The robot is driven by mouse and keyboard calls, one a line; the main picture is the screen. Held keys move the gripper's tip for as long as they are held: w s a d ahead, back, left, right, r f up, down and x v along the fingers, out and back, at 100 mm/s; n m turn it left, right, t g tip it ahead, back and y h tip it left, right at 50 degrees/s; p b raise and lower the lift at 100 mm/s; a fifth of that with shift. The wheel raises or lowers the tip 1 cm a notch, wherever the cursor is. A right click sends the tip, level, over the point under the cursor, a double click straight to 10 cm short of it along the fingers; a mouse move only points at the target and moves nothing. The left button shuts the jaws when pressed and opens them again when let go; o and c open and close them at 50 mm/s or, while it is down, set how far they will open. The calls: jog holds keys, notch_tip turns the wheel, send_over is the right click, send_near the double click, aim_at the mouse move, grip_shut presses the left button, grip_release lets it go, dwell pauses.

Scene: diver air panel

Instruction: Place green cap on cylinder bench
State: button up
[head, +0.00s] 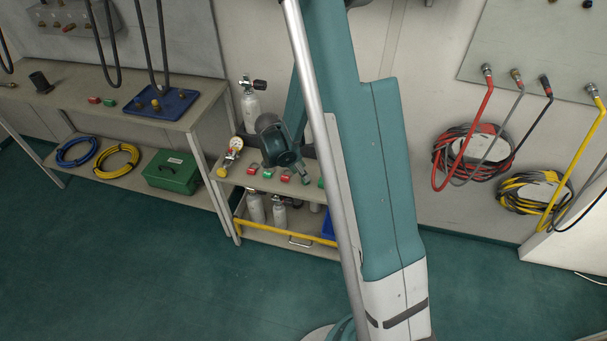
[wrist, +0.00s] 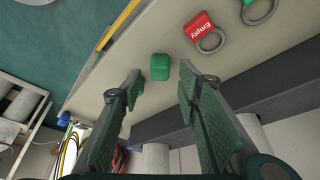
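The green cap (wrist: 160,67) lies on the cylinder bench (wrist: 150,40) in the wrist view, just beyond and between my fingertips, apart from both. In the head view a green piece (head: 321,183) on the bench (head: 262,184), partly hidden by my arm, appears to be this cap. My gripper (wrist: 160,85) is open, with no object held between its fingers. It also shows in the head view, small and pointing down over the bench top (head: 304,178).
A red "Empty" tag (wrist: 200,27) with a ring lies near the cap, and a green ringed tag (wrist: 247,3) beyond it. A dark bar (wrist: 240,98) runs along the bench. A yellow rail (head: 285,231) edges the lower shelf.

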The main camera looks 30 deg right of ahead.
jog(key=p+v, duration=0.1)
jog(key=v, duration=0.7)
jog(key=shift+p, duration=0.35)
jog(key=shift+a+r, duration=0.1)
jog(key=shift+r, duration=0.05)
jog(key=shift+r, duration=0.15)
jog(key=s+a+r+n+t+y, duration=0.15)
jog(key=s+a+r+n, duration=0.25)
jog(key=r, duration=0.5)
jog(key=s+a+r+n+t+y, duration=0.1)
jog(key=s+a+r+n+t, duration=0.3)
jog(key=r, duration=0.6)
jog(key=s+a+r+n+t+y, duration=0.1)
jog(key=s+a+r+n, duration=0.2)
jog(key=s, duration=0.5)
jog(key=s+a+r+n+y, duration=0.1)
jog(key=s+a+r+n, duration=0.3)
jog(key=s+n, duration=0.3)
jog(key=shift+s+r+t, duration=0.35)
jog(key=shift+s+r, duration=0.35)
jog(key=shift+r, duration=0.15)
